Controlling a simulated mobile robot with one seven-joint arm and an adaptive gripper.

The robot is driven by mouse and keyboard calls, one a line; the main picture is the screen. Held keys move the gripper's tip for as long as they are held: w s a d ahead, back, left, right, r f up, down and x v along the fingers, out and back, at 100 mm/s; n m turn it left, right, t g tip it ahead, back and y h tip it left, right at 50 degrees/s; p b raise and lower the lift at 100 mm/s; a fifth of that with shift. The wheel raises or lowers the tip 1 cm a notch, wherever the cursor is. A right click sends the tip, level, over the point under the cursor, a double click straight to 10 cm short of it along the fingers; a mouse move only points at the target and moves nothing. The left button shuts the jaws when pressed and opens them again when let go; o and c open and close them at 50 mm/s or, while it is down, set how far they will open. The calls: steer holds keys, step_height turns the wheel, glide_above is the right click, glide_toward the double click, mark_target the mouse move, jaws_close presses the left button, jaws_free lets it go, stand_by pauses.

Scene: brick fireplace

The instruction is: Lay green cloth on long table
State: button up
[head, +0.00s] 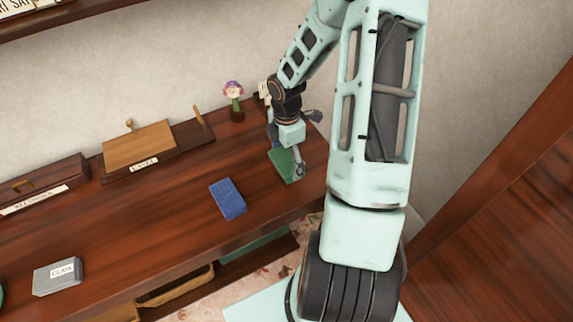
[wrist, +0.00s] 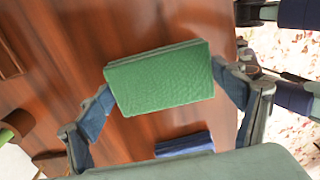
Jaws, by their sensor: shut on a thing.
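The green cloth (head: 284,165) is a folded, textured block at the right end of the long table (head: 165,218). In the wrist view the green cloth (wrist: 160,80) sits between the two fingers of my gripper (wrist: 165,90), with blue pads pressed at its left and right sides. In the head view my gripper (head: 288,160) is over the table's right end, shut on the cloth and partly hiding it. I cannot tell whether the cloth touches the tabletop.
A blue folded cloth (head: 228,199) lies left of my gripper. A basket (head: 177,287) is below. The middle tabletop is clear.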

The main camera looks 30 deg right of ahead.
mark_target(287, 165)
steer(key=shift+w+d+f, duration=0.15)
steer(key=shift+w+f, duration=0.1)
steer(key=shift+f, duration=0.1)
steer(key=shift+w+d+f, duration=0.1)
steer(key=shift+w+f, duration=0.05)
steer(key=shift+f, duration=1.5)
steer(key=shift+f, duration=0.15)
steer(key=o, duration=0.9)
step_height(287, 165, up, 12)
steer(key=shift+r+p, duration=0.15)
steer(key=shift+p, duration=0.2)
